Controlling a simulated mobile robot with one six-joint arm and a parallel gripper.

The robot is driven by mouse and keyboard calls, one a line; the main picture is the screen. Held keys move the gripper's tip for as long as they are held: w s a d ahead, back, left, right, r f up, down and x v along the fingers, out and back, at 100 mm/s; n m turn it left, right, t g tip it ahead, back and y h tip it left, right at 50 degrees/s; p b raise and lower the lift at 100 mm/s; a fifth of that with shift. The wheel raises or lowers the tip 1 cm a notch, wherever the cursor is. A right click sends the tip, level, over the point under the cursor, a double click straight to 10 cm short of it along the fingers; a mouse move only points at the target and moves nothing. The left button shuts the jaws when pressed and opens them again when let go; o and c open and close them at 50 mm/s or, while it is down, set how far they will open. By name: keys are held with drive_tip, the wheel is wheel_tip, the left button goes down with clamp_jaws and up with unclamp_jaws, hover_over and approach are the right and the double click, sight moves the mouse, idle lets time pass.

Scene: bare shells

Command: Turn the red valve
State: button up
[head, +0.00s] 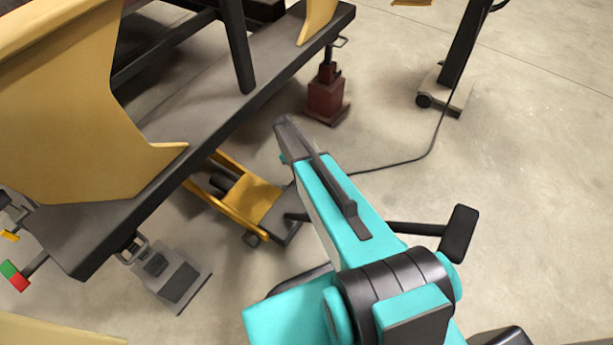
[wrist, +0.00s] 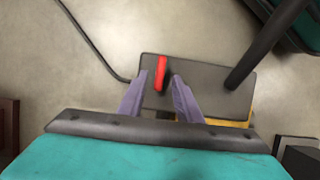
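The red valve (wrist: 161,73) shows in the wrist view as a narrow red bar on a dark grey plate (wrist: 210,78). My gripper (wrist: 157,84) is open, with one purple-grey finger on each side of the valve's lower part. A gap shows between the valve and each finger, slightly smaller on the right. I cannot tell the height of the fingertips over the plate. In the head view I cannot make out the valve; my teal arm covers part of that area.
In the head view a yellow floor jack (head: 243,197) stands below a dark platform (head: 200,115). A dark red jack stand (head: 326,97) and a wheeled post (head: 455,70) stand farther back. A black cable (head: 405,160) lies on the floor. Open floor lies to the right.

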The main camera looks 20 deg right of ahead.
drive_tip(key=v, duration=1)
drive_tip(key=shift+p, duration=0.45)
